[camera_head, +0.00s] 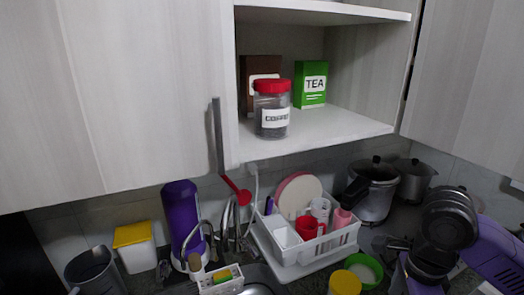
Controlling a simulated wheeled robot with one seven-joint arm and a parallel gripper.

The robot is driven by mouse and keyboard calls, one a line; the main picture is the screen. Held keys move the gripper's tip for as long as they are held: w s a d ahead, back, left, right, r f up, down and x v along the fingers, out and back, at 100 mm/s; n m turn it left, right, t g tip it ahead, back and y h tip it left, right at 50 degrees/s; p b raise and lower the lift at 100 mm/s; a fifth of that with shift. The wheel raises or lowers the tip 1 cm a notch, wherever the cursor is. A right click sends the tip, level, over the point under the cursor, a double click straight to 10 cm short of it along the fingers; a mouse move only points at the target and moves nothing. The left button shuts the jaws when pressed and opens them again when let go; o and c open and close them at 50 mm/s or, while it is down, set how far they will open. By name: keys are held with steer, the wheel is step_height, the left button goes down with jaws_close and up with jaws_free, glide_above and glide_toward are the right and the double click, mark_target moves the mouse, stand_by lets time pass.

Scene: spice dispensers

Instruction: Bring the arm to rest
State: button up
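My arm, with dark joints and purple links, is folded at the lower right, in front of the counter. A small dark shape (390,243) beside it may be my gripper, but its fingers are too small and dark to make out. I cannot tell whether it is open or shut. A clear jar with a red lid and a "COFFEE" label (272,110) stands upright near the front of the open cabinet shelf (330,130). My arm is well below and to the right of the jar, and apart from it.
A green tea box (311,86) and a brown box (258,68) stand behind the jar. A cabinet door (470,95) stands at the right. Below are a white dish rack (345,238), pots (374,190), a purple cylinder (181,215) and a yellow-lidded container (133,245). The shelf's right side is clear.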

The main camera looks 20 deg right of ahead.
steer(key=w+a+r+n+t+y, duration=0.25)
steer(key=w+r+n+t, duration=0.25)
steer(key=w, duration=0.4)
steer(key=w+a+r+n+t+y, duration=0.1)
steer(key=w+a+r+n+t, duration=0.4)
steer(key=w, duration=0.4)
steer(key=w+a+r+n+t+b, duration=0.25)
steer(key=r+n+t, duration=0.25)
steer(key=r+t, duration=0.6)
steer(key=s+a+f+n+g+h+b, duration=0.1)
steer(key=s+a+f+n+g, duration=0.1)
steer(key=s+f, duration=0.8)
steer(key=s+a+f+n+g+h+b, duration=0.1)
steer(key=s+a+f+n, duration=0.3)
steer(key=s+f, duration=0.6)
steer(key=s+a+f+n+g+h+b, duration=0.1)
steer(key=s+a+f+n+g+b, duration=0.1)
steer(key=s+f, duration=0.8)
steer(key=s+n+g, duration=0.1)
steer(key=s+n, duration=0.1)
steer(key=s, duration=0.6)
steer(key=shift+s+a+f+b, duration=0.35)
steer(key=shift+a+f, duration=0.05)
